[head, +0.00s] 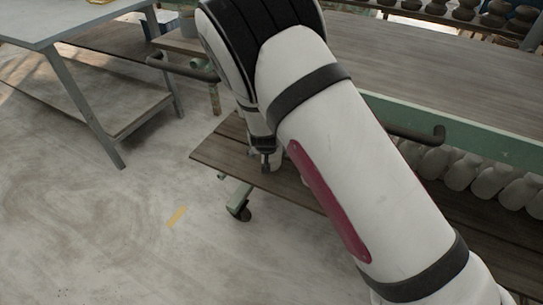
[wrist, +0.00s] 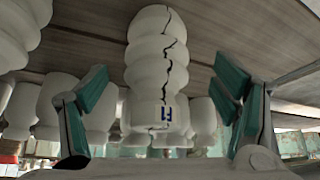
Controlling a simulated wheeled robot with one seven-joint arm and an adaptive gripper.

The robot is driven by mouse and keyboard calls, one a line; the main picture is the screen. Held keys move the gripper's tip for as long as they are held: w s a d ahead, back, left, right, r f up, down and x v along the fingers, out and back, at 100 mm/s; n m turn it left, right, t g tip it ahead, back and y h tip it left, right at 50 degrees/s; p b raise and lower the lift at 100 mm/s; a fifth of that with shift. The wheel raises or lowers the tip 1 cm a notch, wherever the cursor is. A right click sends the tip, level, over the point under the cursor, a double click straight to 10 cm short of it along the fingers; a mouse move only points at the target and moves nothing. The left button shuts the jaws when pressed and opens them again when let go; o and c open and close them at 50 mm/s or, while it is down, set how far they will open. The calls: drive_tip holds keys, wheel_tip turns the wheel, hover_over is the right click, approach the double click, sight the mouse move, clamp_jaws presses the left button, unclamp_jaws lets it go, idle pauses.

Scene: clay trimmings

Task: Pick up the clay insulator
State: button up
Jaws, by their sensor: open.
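A pale clay insulator (wrist: 146,70) with stacked rounded ribs stands on the wooden cart shelf, which appears at the top of the wrist view because that view is inverted. A dark jagged crack runs along it, and it bears a blue mark. My gripper (wrist: 161,88) is open, with teal-padded fingers to the left and right of the insulator in the picture. I see gaps on both sides and cannot tell how deep it is between the fingers. In the head view my arm hides most of the gripper (head: 265,160); a bit of pale clay shows beside it.
Several other pale insulators (wrist: 57,103) stand close by on the same shelf. In the head view, more stand in a row (head: 462,170) under the green-edged upper board (head: 470,130). A grey metal table (head: 70,20) stands at the left.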

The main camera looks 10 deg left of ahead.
drive_tip(key=b+x, duration=0.1)
drive_tip(key=x, duration=0.1)
drive_tip(key=b+x, duration=0.1)
drive_tip(key=x, duration=0.2)
drive_tip(key=shift+d+f, duration=0.15)
drive_tip(key=shift+d, duration=0.1)
drive_tip(key=c, duration=1.8)
